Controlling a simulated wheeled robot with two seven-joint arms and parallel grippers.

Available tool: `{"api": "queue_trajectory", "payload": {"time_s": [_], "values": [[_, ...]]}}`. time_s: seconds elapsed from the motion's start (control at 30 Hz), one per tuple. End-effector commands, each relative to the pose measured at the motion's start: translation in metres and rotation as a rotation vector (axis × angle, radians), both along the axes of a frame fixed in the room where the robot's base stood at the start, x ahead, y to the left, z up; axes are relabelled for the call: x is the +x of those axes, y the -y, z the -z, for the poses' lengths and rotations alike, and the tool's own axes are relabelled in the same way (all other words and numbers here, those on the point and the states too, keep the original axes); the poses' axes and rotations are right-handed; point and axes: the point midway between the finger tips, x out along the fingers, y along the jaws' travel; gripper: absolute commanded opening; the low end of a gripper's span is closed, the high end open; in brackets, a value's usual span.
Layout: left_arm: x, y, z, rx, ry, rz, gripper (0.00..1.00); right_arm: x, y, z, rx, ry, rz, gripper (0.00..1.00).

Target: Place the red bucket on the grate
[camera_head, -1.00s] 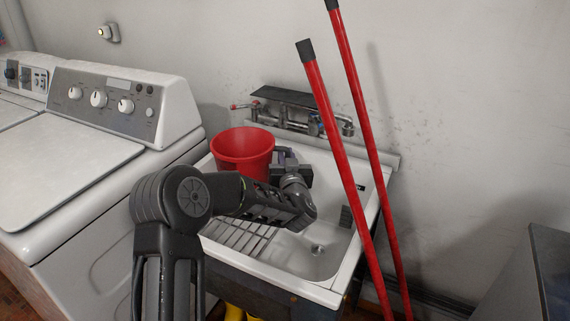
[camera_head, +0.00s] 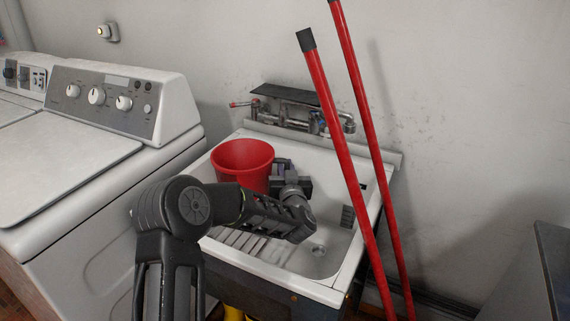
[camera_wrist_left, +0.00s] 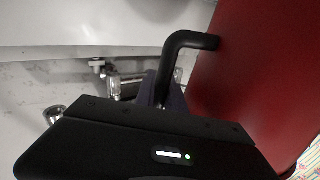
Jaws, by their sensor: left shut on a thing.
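The red bucket (camera_head: 242,165) is upright over the back left part of the sink, behind my forearm. The grate (camera_head: 238,240) is a slatted rack at the sink's front left, partly covered by my arm. My left gripper (camera_head: 281,168) is at the bucket's right side. In the left wrist view, the gripper (camera_wrist_left: 166,90) is shut on the black bent handle of the bucket (camera_wrist_left: 250,80). The bucket's underside is hidden, so I cannot tell whether it touches anything. My right gripper is not in view.
The white sink (camera_head: 345,270) has its open basin to the right. A faucet (camera_head: 300,118) and a dark shelf are at its back. Two red poles (camera_head: 345,160) lean across its right side. A white washer (camera_head: 70,170) stands left.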

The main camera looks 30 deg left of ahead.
Motion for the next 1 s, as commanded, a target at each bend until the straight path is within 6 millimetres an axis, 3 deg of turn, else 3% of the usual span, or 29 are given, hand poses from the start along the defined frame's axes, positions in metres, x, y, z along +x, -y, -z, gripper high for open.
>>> {"api": "queue_trajectory", "payload": {"time_s": [0.2, 1.0], "values": [[0.000, -0.001, 0.015, 0.003, 0.002, -0.001, 0.00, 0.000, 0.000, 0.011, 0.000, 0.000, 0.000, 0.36], [0.000, 0.000, 0.023, 0.003, 0.002, -0.001, 0.00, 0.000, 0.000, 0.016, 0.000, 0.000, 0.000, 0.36]]}}
